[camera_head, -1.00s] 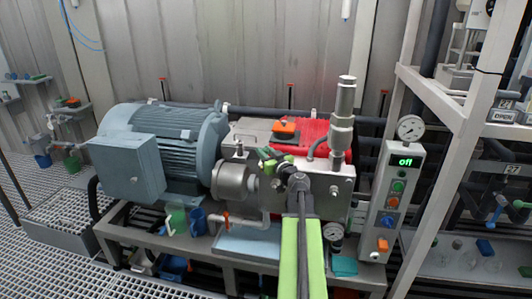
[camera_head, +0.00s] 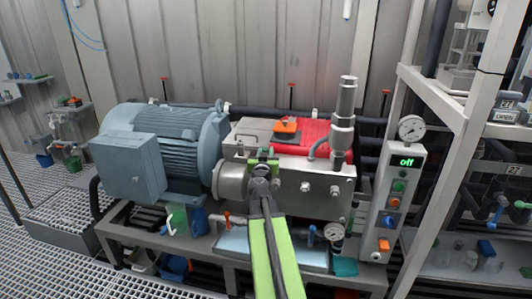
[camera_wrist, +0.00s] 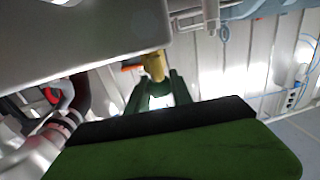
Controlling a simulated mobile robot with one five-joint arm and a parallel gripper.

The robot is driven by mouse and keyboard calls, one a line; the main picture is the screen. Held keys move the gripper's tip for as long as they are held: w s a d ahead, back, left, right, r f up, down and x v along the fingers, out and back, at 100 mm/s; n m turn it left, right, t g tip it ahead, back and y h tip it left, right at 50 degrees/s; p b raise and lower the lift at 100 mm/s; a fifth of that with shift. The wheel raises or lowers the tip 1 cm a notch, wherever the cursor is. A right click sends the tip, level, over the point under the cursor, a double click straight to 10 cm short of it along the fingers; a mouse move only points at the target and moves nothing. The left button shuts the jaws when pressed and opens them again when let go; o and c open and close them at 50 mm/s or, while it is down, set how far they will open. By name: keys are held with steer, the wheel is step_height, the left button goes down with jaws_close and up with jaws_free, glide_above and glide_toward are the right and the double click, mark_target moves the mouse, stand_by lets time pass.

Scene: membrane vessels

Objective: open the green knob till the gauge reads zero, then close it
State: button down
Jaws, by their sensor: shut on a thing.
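My gripper (camera_head: 262,160) is in front of the left end of the steel block in the body camera view. In the wrist view its dark green fingers (camera_wrist: 158,92) are shut around the end of a brass fitting (camera_wrist: 154,64). The green knob is hard to tell apart from the green fingers, which mostly hide it. One dial gauge (camera_head: 411,128) stands on top of the control panel. A smaller gauge (camera_head: 333,231) sits low at the block's right. Both needles are too small to read.
The grey motor (camera_head: 165,150) is left of the block. An orange handle (camera_head: 227,221) and a blue handle (camera_head: 312,236) are low in front. The control panel (camera_head: 397,200) at the right shows "off". A white frame post (camera_head: 405,70) rises beside it.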

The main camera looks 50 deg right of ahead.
steer(key=m+g+h, duration=0.2)
steer(key=g, duration=0.1)
steer(key=m+g, duration=0.1)
steer(key=g, duration=0.1)
steer(key=shift+w+m+h, duration=0.25)
steer(key=shift+m+h, duration=0.05)
steer(key=shift+h, duration=0.1)
steer(key=m+g+h, duration=0.1)
steer(key=m+g, duration=0.2)
steer(key=g, duration=0.2)
steer(key=shift+m, duration=0.3)
steer(key=m+g, duration=0.2)
steer(key=g, duration=0.1)
steer(key=m+g, duration=0.1)
steer(key=g, duration=0.2)
steer(key=shift+m, duration=0.4)
steer(key=shift+s+m+g+y, duration=0.15)
steer(key=shift+m+g+y, duration=0.6)
steer(key=shift+g, duration=0.65)
steer(key=c, duration=1.1)
jaws_free()
steer(key=shift+s, duration=0.1)
